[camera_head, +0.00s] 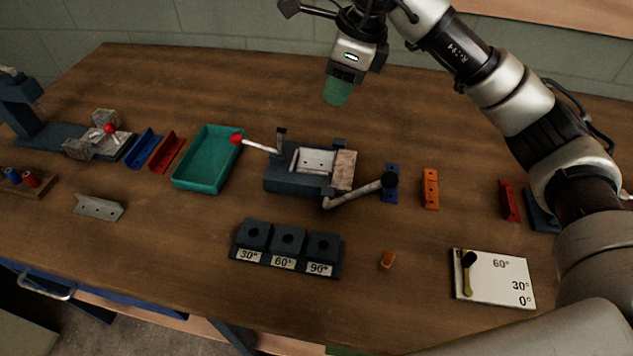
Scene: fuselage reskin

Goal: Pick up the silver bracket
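A silver bracket (99,207) with small holes lies on the left part of the wooden table, toward the front edge. My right gripper (338,92) hangs over the back middle of the table, far to the right of the bracket. A green piece shows at its tip; I cannot tell whether this is its fingers or something held, nor whether the gripper is open or shut. My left gripper is not in view.
A teal tray (181,184) and a dark clamp fixture (290,183) with lever handles stand mid-table. Blue (143,148) and red (168,152) brackets lie behind the silver one. An angle block (287,246) and a white angle card (500,278) are in front.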

